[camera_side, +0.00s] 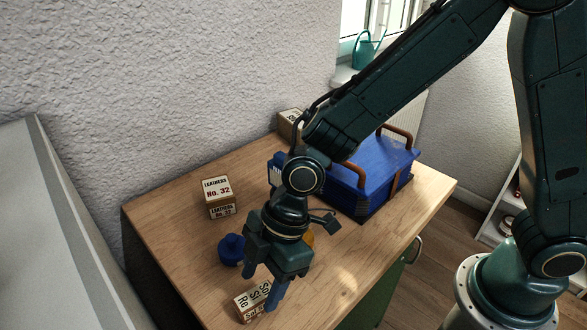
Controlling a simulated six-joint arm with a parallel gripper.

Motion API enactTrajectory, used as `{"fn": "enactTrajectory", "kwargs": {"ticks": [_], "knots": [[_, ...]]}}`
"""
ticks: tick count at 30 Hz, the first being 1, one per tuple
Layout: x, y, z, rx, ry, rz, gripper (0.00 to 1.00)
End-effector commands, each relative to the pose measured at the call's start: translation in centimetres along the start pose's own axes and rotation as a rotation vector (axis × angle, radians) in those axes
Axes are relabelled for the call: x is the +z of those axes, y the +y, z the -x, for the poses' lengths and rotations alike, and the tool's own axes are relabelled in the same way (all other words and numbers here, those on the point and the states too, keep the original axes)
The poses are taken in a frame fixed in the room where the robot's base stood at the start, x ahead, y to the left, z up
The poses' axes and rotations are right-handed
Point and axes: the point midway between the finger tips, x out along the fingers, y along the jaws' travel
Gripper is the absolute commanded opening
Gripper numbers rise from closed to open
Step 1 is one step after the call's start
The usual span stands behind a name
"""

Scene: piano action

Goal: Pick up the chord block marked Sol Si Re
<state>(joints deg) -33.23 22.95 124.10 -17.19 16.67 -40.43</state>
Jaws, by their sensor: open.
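The chord block marked Sol Si Re (252,299) is a small wooden block with a pale lettered top. It lies near the front edge of the wooden table, low in the side view. My gripper (261,287) is open above the block, with its fingers pointing down. One finger hangs just left of the block's far side and the other at its right, partly in front of it. I cannot tell whether either finger touches the block.
A box marked Leathers No. 32 (217,190) and a blue knobbed object (231,249) stand on the table (165,223). A blue case (371,170) with brown handles is at the right. Another lettered block (289,121) stands at the back.

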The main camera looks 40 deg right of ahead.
Motion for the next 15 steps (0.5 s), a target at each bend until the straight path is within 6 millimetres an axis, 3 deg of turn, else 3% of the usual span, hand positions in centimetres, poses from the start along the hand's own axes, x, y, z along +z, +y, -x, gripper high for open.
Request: {"fn": "enactTrajectory", "kwargs": {"ticks": [9,15], "knots": [[0.1,0.1,-3.2,-0.003,-0.002,0.0,0.55],[0.1,0.1,-4.2,-0.002,-0.001,0.0,0.55]]}}
